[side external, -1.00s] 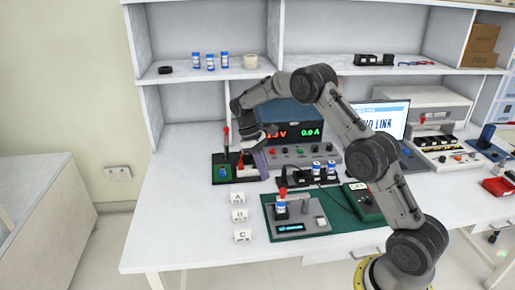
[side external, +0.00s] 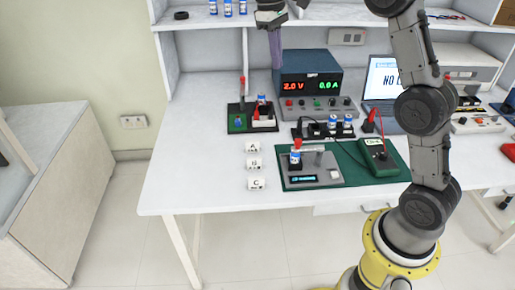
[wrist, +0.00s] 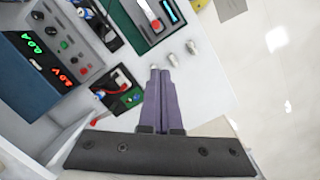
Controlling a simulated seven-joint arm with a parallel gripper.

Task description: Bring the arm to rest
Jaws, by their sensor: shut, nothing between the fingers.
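My gripper (side external: 275,50) hangs high above the bench at the top of the side view, left of the power supply's top. Its purple fingers point down and are shut with nothing between them. In the wrist view the gripper (wrist: 160,72) shows its two fingers pressed together, over the white bench surface. The fingers touch nothing on the bench. Most of the upper arm is cut off by the top edge of the side view.
The power supply (side external: 309,74) reads 2.0 V and 0.0 A. A green mat (side external: 384,171) carries a tester and a meter. A shelf (side external: 345,22) runs behind. The bench's front left is clear.

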